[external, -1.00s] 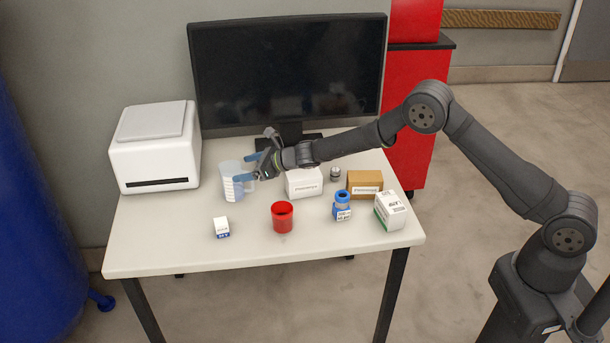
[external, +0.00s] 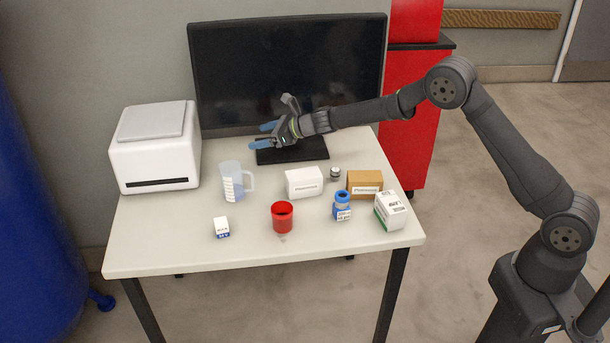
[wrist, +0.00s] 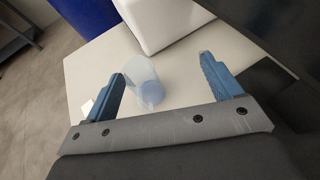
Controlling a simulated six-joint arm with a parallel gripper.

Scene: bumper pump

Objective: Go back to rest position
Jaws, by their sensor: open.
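My gripper (external: 265,136) is open and empty, held above the back of the table in front of the monitor. Its two blue fingers stand wide apart in the wrist view (wrist: 168,85). The clear measuring jug (external: 231,181) stands upright on the white table (external: 160,240), below and left of my gripper and apart from it. The jug also shows between the fingers in the wrist view (wrist: 145,85), further down on the table.
The black monitor (external: 290,70) stands close behind my gripper. A white printer (external: 153,150) is at the left. A white box (external: 304,183), red cup (external: 282,217), blue bottle (external: 342,207), brown box (external: 365,183), green-white box (external: 390,211) and small box (external: 221,227) stand on the table.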

